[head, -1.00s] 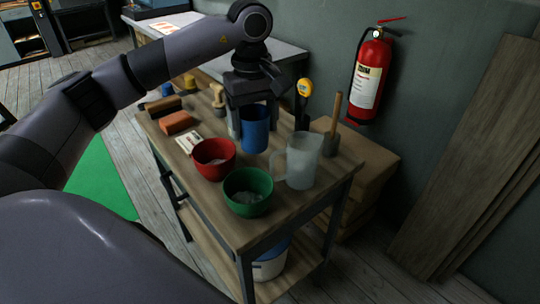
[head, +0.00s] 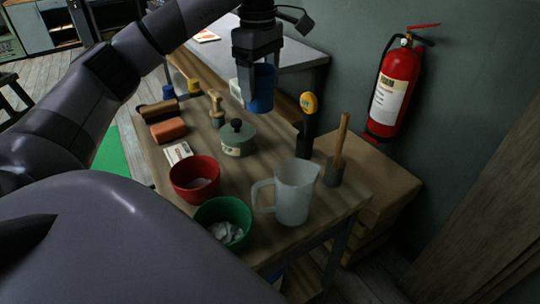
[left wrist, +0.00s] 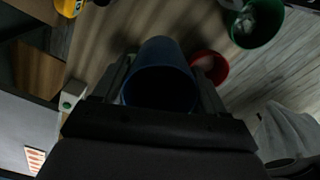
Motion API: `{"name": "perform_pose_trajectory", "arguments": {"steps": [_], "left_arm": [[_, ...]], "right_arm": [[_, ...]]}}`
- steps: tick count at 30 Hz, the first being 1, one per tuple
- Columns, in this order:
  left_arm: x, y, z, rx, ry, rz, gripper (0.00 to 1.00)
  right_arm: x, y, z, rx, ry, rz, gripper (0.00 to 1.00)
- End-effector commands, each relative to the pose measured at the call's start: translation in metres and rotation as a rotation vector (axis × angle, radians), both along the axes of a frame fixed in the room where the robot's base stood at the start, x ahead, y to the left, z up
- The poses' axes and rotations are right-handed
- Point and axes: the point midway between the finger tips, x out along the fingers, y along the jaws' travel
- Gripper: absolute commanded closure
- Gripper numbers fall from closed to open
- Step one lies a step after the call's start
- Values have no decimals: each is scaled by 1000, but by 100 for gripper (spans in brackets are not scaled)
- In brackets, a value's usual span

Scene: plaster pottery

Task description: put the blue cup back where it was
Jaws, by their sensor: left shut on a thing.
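The blue cup (head: 263,92) is held upright, or nearly so, above the far part of the wooden table (head: 262,174). My left gripper (head: 252,88) points down and is shut on it, with a finger along its side. In the left wrist view the cup (left wrist: 160,82) sits between the two fingers (left wrist: 160,92), its open mouth facing the camera. The cup appears clear of the tabletop. My right gripper is not in view.
A grey-green lidded pot (head: 238,139), red bowl (head: 195,180), green bowl (head: 223,222) and clear jug (head: 295,193) stand nearer. A yellow-topped tool (head: 307,122) and a wooden-handled tool (head: 336,160) stand right. An orange block (head: 168,130) lies left.

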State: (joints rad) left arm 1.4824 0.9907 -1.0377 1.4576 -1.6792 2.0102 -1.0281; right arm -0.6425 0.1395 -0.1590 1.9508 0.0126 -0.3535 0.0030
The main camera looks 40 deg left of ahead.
Motion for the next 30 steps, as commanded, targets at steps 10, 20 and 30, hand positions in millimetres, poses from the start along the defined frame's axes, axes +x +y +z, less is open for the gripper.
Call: {"name": "perform_pose_trajectory", "arguments": {"steps": [10, 20, 30], "left_arm": [[-1, 0, -73, 1, 8, -2, 61], [-1, 0, -143, 1, 5, -1, 61], [-1, 0, -182, 0, 6, -1, 61]], "right_arm": [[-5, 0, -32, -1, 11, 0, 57], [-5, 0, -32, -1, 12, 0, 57], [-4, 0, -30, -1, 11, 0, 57]]}}
